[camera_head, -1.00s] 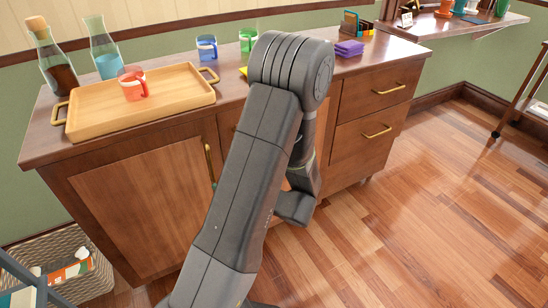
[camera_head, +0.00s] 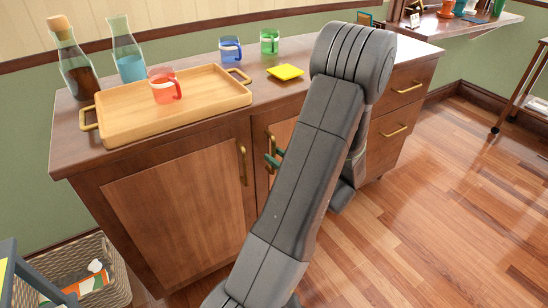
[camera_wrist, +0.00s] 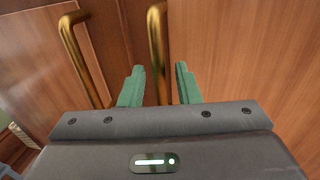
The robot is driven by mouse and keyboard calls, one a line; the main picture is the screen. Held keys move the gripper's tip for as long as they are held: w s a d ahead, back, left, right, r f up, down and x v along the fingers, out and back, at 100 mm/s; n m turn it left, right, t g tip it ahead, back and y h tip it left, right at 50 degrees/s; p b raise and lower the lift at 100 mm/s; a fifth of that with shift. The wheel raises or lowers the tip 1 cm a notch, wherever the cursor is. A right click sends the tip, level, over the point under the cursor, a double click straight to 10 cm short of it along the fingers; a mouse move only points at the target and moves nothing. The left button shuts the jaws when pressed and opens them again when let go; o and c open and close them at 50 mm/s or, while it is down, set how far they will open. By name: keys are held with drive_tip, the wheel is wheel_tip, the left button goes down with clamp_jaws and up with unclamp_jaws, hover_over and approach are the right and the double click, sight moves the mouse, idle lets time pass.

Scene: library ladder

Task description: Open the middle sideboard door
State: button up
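The wooden sideboard (camera_head: 150,148) has its left door (camera_head: 178,210) shut, with a brass handle (camera_head: 243,165) on its right side. The middle door (camera_head: 284,132) looks shut and is mostly hidden behind my arm. Its upright brass handle (camera_wrist: 158,45) is on its left edge, and also shows in the head view (camera_head: 270,145). My gripper (camera_wrist: 160,70) is open, its green fingers on either side of the middle handle in the wrist view. I cannot tell whether they touch it. The left door's handle (camera_wrist: 82,60) is left of the fingers.
On top are a wooden tray (camera_head: 120,130) with a red mug (camera_head: 162,88), two bottles, a blue mug (camera_head: 230,50), a green mug (camera_head: 269,42) and a yellow pad (camera_head: 286,72). A basket (camera_head: 112,275) stands at lower left. The floor (camera_head: 450,210) at right is clear.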

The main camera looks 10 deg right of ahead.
drive_tip(key=shift+w+a, duration=0.4)
drive_tip(key=shift+w, duration=0.2)
drive_tip(key=shift+c, duration=0.4)
clamp_jaws()
